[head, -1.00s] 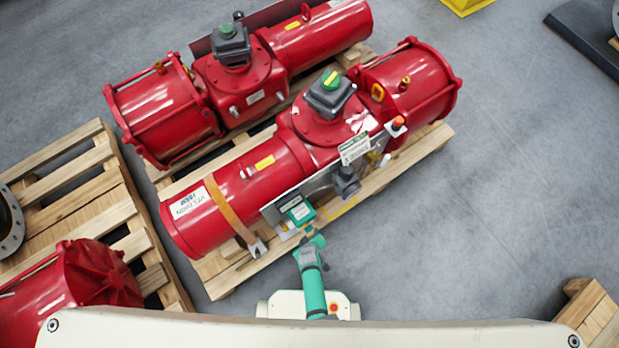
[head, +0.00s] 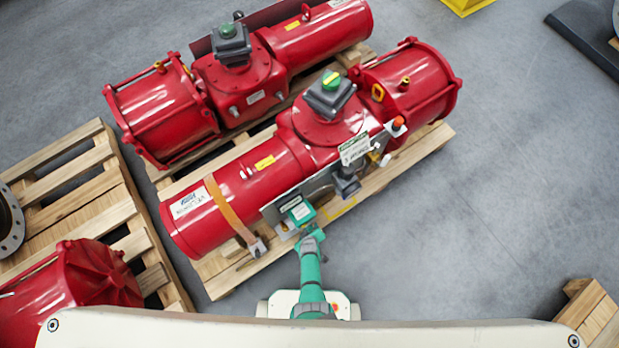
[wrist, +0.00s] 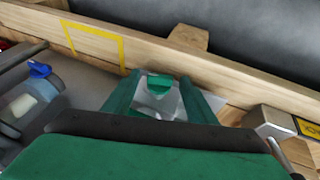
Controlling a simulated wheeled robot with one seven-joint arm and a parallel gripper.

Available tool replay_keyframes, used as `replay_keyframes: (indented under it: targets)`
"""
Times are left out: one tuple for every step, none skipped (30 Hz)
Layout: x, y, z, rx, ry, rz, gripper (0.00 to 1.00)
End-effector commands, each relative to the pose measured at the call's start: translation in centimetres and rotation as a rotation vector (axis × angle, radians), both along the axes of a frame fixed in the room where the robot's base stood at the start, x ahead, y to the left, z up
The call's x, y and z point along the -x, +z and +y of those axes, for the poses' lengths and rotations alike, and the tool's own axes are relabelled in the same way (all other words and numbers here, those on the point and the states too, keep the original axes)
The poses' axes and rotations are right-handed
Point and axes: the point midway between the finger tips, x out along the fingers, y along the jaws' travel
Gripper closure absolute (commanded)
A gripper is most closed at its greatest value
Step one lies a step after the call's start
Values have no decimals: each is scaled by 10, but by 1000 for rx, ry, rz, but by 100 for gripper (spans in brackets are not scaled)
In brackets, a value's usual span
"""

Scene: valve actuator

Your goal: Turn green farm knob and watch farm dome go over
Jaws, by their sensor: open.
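In the wrist view a small green knob (wrist: 159,83) sits on a pale fitting between the two green fingers of my gripper (wrist: 160,98). The fingers are open around it, with a gap visible at the sides; I cannot tell whether either touches. The knob is not distinct there. A green and yellow dome (head: 332,80) sits on the grey box atop the near actuator.
The near actuator lies on a wooden pallet (head: 232,279), its front plank also close in the wrist view. A second red actuator (head: 160,110) lies behind. Bare floor (head: 480,210) is free at right.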

Motion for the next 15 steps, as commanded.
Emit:
replay_keyframes:
  targets:
    - [0, 0, 0, 0, 0, 0, 48]
    - [0, 0, 0, 0, -1, 1, 48]
    - [0, 0, 0, 0, -1, 1, 48]
    - [0, 0, -1, 0, -1, 1, 48]
    - [0, 0, -1, 0, -2, 0, 48]
    - [0, 0, -1, 0, -2, 0, 48]
    - [0, 0, -1, 0, -2, 0, 51]
    - [0, 0, -1, 0, -2, 0, 58]
    - [0, 0, -1, 0, -3, 0, 68]
    - [0, 0, -1, 0, -3, 0, 75]
    - [0, 0, -1, 0, -3, 0, 82]
    - [0, 0, -1, 0, -3, 0, 90]
    - [0, 0, -1, 0, -3, 0, 90]
    - [0, 0, -1, 0, -3, 0, 90]
    - [0, 0, -1, 0, -3, 0, 90]
